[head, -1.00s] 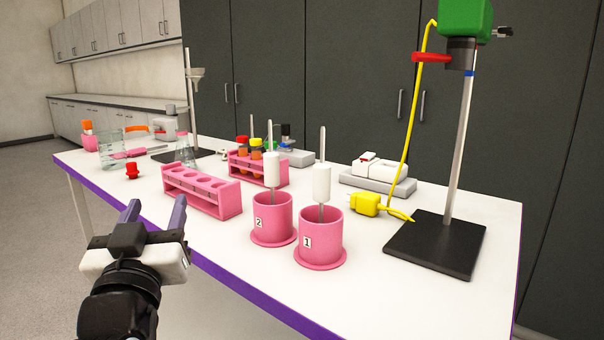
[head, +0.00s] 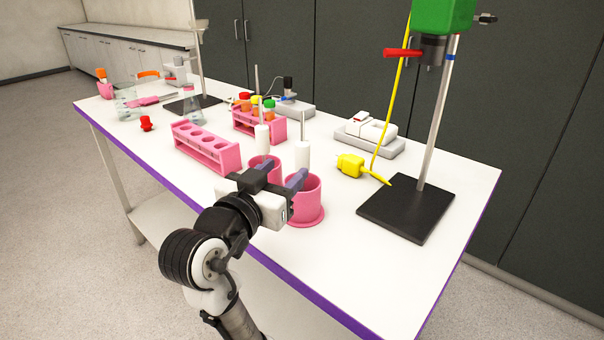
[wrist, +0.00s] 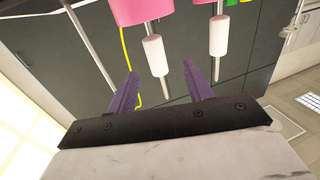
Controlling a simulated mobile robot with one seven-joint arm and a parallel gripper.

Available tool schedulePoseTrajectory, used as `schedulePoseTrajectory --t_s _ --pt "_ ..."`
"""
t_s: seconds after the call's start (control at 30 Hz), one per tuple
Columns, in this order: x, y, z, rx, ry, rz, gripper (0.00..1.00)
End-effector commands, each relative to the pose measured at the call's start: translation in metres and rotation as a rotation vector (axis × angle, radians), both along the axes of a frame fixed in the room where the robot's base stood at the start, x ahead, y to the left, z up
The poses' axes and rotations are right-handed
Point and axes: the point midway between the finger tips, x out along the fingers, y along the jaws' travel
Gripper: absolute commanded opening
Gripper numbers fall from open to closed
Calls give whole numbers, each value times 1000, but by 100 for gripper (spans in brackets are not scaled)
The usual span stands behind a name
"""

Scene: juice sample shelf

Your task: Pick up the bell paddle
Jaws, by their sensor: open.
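Two paddles with white handles and thin metal rods stand in pink cups; I cannot tell which is the bell paddle. The right paddle (head: 302,157) stands in the right pink cup (head: 308,207). The left paddle (head: 262,138) stands in the left pink cup (head: 256,162), partly hidden by my gripper. My gripper (head: 284,172) is open and empty at the near side of the cups. In the wrist view, which is upside down, the right paddle (wrist: 154,56) lines up between my open fingers (wrist: 159,72), beyond their tips. The left paddle (wrist: 218,37) is outside them.
A pink rack (head: 207,148) stands left of the cups, with a tube rack (head: 258,125) behind. A black stand base (head: 408,210) and yellow plug (head: 350,165) are at right. A white balance-like device (head: 370,135) is behind. The front right tabletop is clear.

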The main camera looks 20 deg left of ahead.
Motion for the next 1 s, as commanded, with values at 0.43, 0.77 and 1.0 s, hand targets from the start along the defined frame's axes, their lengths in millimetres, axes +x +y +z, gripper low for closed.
schedulePoseTrajectory --t_s 0.43,0.77,1.0 --pt "52 -7 2 0 2 -1 51" --pt "92 -14 1 0 1 1 51" --pt "93 -13 1 1 0 3 51"
